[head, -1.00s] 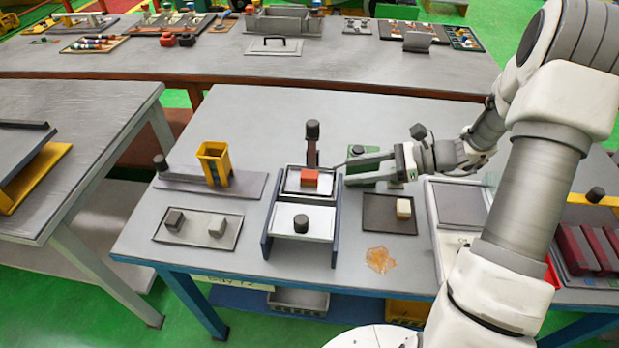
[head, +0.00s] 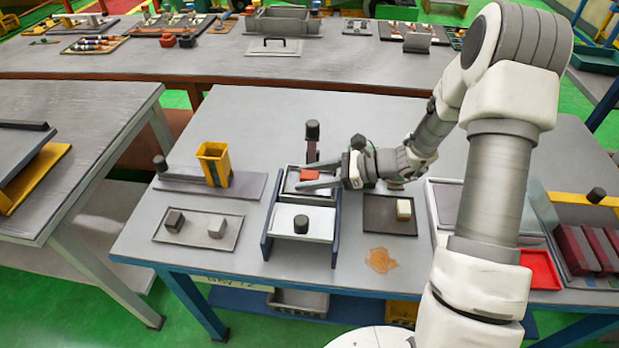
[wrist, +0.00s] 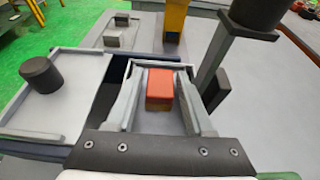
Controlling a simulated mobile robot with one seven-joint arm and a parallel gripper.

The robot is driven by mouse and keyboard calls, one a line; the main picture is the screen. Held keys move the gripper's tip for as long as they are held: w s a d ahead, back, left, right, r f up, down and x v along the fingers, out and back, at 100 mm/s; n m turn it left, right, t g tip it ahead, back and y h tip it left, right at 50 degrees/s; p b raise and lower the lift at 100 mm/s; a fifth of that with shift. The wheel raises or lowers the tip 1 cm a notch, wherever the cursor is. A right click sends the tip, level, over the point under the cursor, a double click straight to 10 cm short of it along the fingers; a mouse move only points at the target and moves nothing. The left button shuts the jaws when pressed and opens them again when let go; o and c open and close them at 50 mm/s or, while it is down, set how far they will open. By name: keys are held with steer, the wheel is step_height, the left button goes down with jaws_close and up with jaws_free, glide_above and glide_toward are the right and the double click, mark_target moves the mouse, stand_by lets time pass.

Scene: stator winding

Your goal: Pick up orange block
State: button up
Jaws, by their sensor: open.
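The orange block (head: 309,174) sits in the upper tray (head: 291,188) of the blue-sided stand near the middle of the table. In the wrist view the orange block (wrist: 160,88) lies between my two fingers, with the fingers reaching along both sides of it. My gripper (head: 298,177) is open and comes in from the right, its fingertips over the tray. In the wrist view my gripper (wrist: 158,72) shows a gap on each side of the block, so it looks apart from it. I cannot tell the exact height of the fingers above the tray floor.
A dark post (head: 312,145) stands just behind the tray. A lower tray with a black knob (head: 301,224) is in front. A yellow bin (head: 214,163) and a tray with two grey blocks (head: 232,238) are left; a dark tray with a cream block (head: 404,209) is right.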

jaws_close()
steer(key=shift+r, duration=0.1)
